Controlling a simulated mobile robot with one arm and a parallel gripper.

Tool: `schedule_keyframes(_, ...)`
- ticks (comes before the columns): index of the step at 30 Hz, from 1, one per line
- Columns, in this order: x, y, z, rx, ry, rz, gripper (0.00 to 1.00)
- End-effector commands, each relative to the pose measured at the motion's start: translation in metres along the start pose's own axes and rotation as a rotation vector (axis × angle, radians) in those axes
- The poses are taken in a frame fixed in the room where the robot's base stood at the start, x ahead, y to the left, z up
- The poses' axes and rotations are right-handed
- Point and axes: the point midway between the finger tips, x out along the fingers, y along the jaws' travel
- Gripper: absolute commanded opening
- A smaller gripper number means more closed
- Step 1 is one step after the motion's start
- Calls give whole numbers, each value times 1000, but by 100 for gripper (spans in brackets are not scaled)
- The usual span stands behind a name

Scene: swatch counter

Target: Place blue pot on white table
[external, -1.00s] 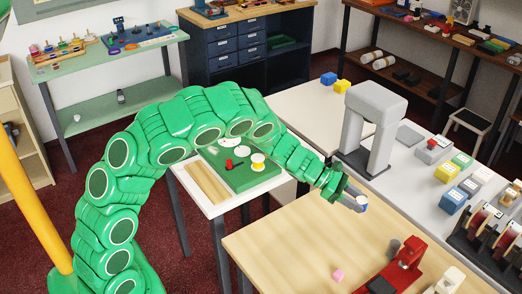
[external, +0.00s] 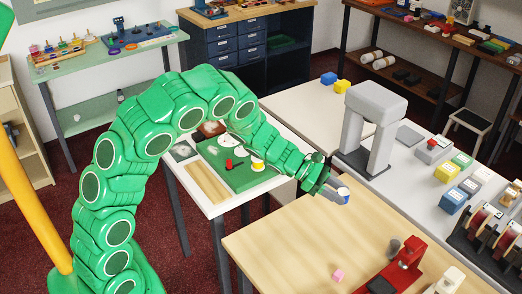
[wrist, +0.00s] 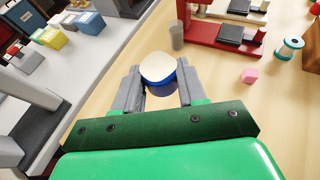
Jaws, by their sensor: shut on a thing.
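A blue pot (wrist: 162,83) with a pale cream top is between my gripper's fingers (wrist: 160,92) in the wrist view. My gripper (external: 338,195) is shut on it. In the external view the small blue pot (external: 343,192) shows at the fingertips, above the far part of the wooden table (external: 290,240). A small white table (external: 223,207) stands to the left behind my arm, with a green board (external: 245,176) and a wooden tray on it. A long white table (external: 305,112) runs behind and to the right.
A grey arch (external: 375,125) stands on the long white table near my gripper. Several coloured boxes (external: 455,197) sit to its right. A red device (external: 402,262), a grey cylinder (wrist: 177,35) and a pink cube (external: 338,275) are on the wooden table. Its left part is clear.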

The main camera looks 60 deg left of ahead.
Motion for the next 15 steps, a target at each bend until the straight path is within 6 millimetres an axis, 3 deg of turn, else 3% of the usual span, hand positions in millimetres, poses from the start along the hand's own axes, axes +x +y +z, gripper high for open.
schedule_keyframes(3,-31,25,-6,-16,-2,37,11)
schedule_keyframes(15,-147,93,-34,-60,-1,149,11)
